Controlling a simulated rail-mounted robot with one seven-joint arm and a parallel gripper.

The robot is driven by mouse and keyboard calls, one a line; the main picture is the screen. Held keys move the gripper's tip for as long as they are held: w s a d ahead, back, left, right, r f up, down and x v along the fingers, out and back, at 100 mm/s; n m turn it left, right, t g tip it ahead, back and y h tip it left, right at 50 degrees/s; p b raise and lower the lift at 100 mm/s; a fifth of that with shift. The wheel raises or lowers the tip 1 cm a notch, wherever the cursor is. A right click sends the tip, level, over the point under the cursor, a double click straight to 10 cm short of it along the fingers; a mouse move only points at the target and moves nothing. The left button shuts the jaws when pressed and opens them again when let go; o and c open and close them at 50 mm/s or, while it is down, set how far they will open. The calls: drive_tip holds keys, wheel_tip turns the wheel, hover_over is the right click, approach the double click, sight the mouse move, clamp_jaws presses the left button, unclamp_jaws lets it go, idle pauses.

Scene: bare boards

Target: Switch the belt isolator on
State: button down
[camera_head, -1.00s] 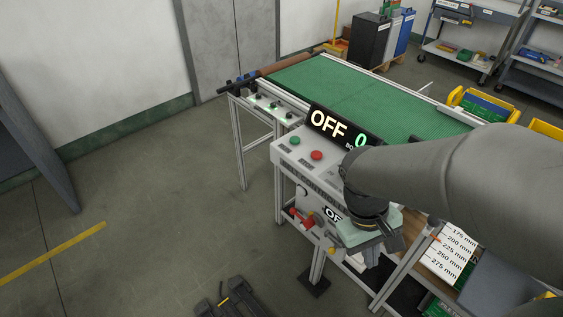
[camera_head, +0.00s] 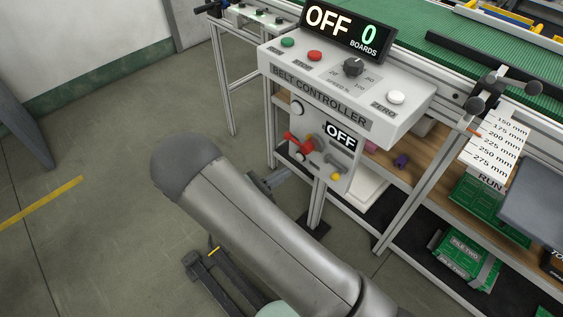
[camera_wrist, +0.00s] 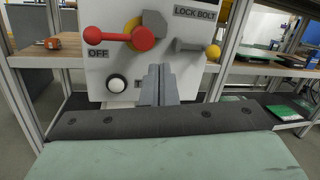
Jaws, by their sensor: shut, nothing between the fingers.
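The belt isolator is a red handle (camera_wrist: 120,36) with ball ends on a yellow disc. It lies about level, its long end at left above the OFF label (camera_wrist: 97,54). In the head view the red handle (camera_head: 296,142) is on the panel below the belt controller, beside a lit OFF sign (camera_head: 341,136). A grey lock bolt (camera_wrist: 191,46) with a yellow knob (camera_wrist: 213,52) is at right under the LOCK BOLT label. My gripper (camera_wrist: 158,72) is shut and empty, low in front of the panel, below the isolator. In the head view my arm mostly hides it.
A white button (camera_wrist: 117,83) is left of my fingers; its label is partly covered. Frame posts (camera_wrist: 234,40) flank the panel. Above it, the belt controller (camera_head: 330,88) has green and red buttons and a dial (camera_head: 353,67). Shelves with green boards (camera_head: 466,255) are at right.

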drive_tip(key=a+f+n+t+y+b, duration=0.1)
drive_tip(key=a+f+n+t+y, duration=0.1)
drive_tip(key=a+f+n+t, duration=0.3)
drive_tip(key=shift+a+f+t+y+b, duration=0.3)
drive_tip(key=shift+a+f+y+b, duration=0.1)
drive_tip(key=shift+a+f, duration=0.45)
drive_tip(key=shift+s+d, duration=0.1)
drive_tip(key=shift+d, duration=0.05)
drive_tip(key=a+r+b+x, duration=0.1)
drive_tip(key=r+b+x, duration=0.1)
drive_tip(key=x, duration=1)
drive_tip(key=shift+w+r+b, duration=0.3)
drive_tip(key=shift+w+b, duration=0.05)
drive_tip(key=shift+b, duration=0.05)
